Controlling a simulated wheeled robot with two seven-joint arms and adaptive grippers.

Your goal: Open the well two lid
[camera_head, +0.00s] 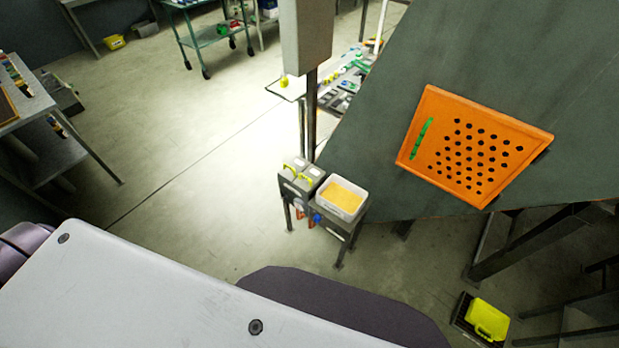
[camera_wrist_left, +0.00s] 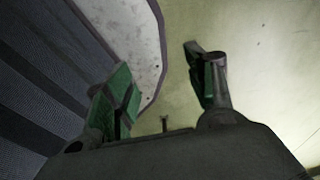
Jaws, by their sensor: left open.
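A small dark stand (camera_head: 336,227) stands on the floor near the middle of the head view. On its left part are grey lids (camera_head: 290,183) with yellow handles (camera_head: 304,176), which look closed. I cannot tell which of them is the well two lid. A white tub (camera_head: 342,198) with yellow-orange contents sits on the right part of the stand. My left gripper (camera_wrist_left: 160,88) shows in the left wrist view, open and empty, its green-padded fingers apart above a pale floor. No lid shows in that view. My right gripper is in neither view.
A yellow case (camera_head: 487,319) is at the lower right. Open floor (camera_head: 190,200) lies left of the stand.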

